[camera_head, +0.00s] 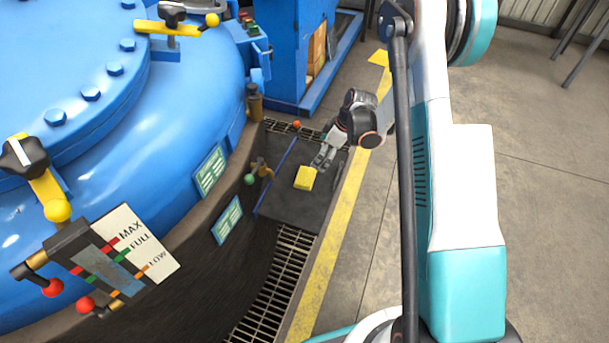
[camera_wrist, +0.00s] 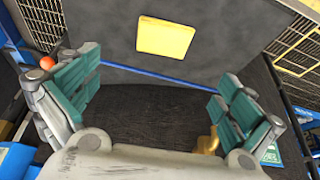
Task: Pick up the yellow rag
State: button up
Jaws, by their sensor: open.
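The yellow rag (camera_head: 305,178) lies flat on a dark panel (camera_head: 290,210) in the pit beside the blue furnace. It is a small, roughly square yellow piece. In the wrist view the rag (camera_wrist: 165,38) shows at the top centre, beyond the fingertips and apart from them. My gripper (camera_head: 322,160) is just behind and to the right of the rag in the head view. In the wrist view my gripper (camera_wrist: 160,95) has its two green-padded fingers spread wide with nothing between them.
The blue furnace (camera_head: 110,130) fills the left. A green-knobbed valve (camera_head: 250,179) and a blue bar (camera_head: 277,177) stand left of the rag. A red ball knob (camera_head: 297,125) is behind it. Floor grating (camera_head: 275,290) lies in front; a yellow line (camera_head: 330,255) edges the pit.

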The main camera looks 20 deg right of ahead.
jog(key=b, duration=0.3)
send_over(306, 176)
jog(key=d, duration=0.2)
jog(key=f, duration=0.7)
jog(key=shift+s+d+f, duration=0.2)
jog(key=shift+s+f, duration=0.15)
jog(key=shift+s+b+x, duration=0.1)
jog(key=shift+b+x, duration=0.55)
jog(key=shift+x, duration=0.65)
jog(key=shift+s+b+x, duration=0.15)
jog(key=shift+b+x, duration=0.5)
jog(key=shift+x, duration=0.7)
jog(key=shift+a, duration=0.15)
jog(key=shift+r, duration=0.1)
jog(key=c, duration=1)
